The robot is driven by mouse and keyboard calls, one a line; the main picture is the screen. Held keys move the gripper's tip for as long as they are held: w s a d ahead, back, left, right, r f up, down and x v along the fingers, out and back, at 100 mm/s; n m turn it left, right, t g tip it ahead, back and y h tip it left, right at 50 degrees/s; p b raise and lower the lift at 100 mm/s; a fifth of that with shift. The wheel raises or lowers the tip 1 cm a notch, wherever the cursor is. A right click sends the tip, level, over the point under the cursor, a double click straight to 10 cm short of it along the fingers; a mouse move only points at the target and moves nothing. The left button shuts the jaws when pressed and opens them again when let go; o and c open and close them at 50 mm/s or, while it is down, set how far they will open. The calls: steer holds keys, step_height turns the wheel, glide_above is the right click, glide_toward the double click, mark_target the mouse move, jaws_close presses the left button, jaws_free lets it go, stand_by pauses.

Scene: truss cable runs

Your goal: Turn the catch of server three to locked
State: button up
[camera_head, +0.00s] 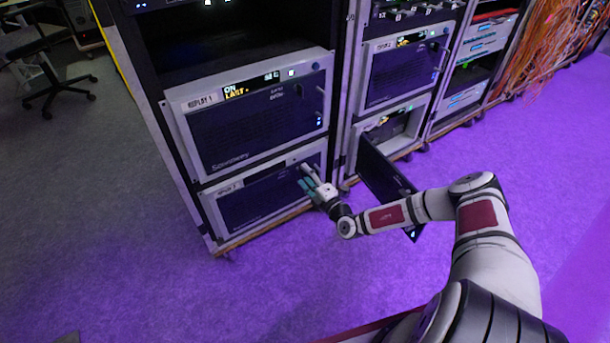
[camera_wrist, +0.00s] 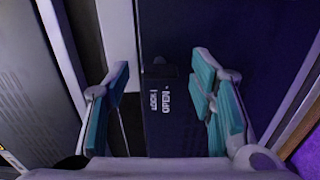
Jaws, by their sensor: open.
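My gripper (camera_head: 306,180) is open in front of the right end of the lower left server (camera_head: 255,195). In the wrist view, the teal fingers of my gripper (camera_wrist: 161,82) stand apart on either side of a dark panel (camera_wrist: 220,25) with sideways white lettering, OPEN and what looks like LOCK. A small dark shape (camera_wrist: 160,72), possibly the catch, sits just above the lettering, between the fingers. Nothing is held. I cannot tell which way the catch points or whether the fingers touch the panel. The server's number label is too small to read.
An upper server (camera_head: 255,115) sits directly above. In the rack to the right, a lower unit (camera_head: 395,128) has its dark door (camera_head: 383,172) swung open, close beside my arm. Orange cables (camera_head: 550,40) hang at the far right.

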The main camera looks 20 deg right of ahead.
steer(key=v, duration=1)
steer(key=shift+s, duration=0.35)
steer(key=shift+d+r, duration=0.1)
steer(key=shift+d, duration=0.05)
